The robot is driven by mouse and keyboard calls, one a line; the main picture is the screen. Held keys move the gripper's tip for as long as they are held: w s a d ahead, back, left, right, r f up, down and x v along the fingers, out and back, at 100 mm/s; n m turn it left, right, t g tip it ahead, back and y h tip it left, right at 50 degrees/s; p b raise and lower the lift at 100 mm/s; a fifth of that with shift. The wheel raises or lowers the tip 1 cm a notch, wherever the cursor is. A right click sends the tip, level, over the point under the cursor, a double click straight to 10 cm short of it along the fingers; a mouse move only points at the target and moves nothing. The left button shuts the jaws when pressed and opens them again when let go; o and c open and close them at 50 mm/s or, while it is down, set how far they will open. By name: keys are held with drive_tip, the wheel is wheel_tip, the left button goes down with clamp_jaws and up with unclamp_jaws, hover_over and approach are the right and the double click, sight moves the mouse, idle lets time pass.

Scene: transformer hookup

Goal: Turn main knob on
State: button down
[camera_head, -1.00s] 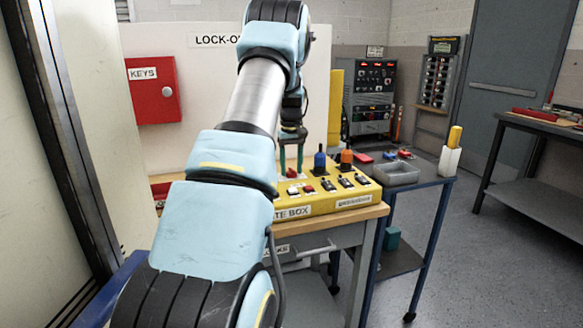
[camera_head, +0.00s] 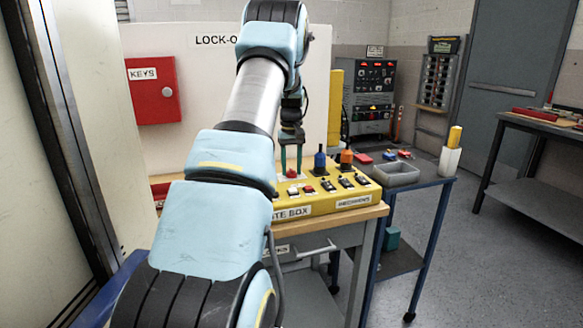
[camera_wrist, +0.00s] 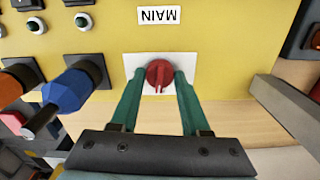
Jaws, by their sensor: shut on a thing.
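The red main knob (camera_wrist: 160,75) sits on a white plate on the yellow box, under an upside-down MAIN label (camera_wrist: 158,16) in the wrist view. My gripper (camera_wrist: 158,82) has its two green fingers on either side of the knob and is shut on it. The knob's raised grip lies roughly in line with the fingers' length in the wrist view. In the head view my gripper (camera_head: 291,172) reaches down to the yellow box (camera_head: 325,203), with the red knob between the fingertips.
A blue knob (camera_wrist: 68,91) and an orange knob (camera_wrist: 12,88) stand to the left in the wrist view. Several small switches sit on the box. A grey tray (camera_head: 397,174) is on the cart to the right. A red KEYS cabinet (camera_head: 153,91) hangs behind.

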drive_tip(key=m, duration=0.4)
drive_tip(key=shift+p, duration=0.35)
drive_tip(key=m, duration=0.4)
drive_tip(key=shift+r+m+p, duration=0.1)
drive_tip(key=shift+m+p, duration=0.2)
drive_tip(key=shift+m, duration=0.1)
drive_tip(key=m, duration=0.4)
drive_tip(key=shift+p, duration=0.35)
drive_tip(key=shift+m+p, duration=0.3)
drive_tip(key=shift+m, duration=1.8)
drive_tip(key=shift+c, duration=1.9)
unclamp_jaws()
wheel_tip(320, 180, up, 11)
drive_tip(key=b, duration=0.2)
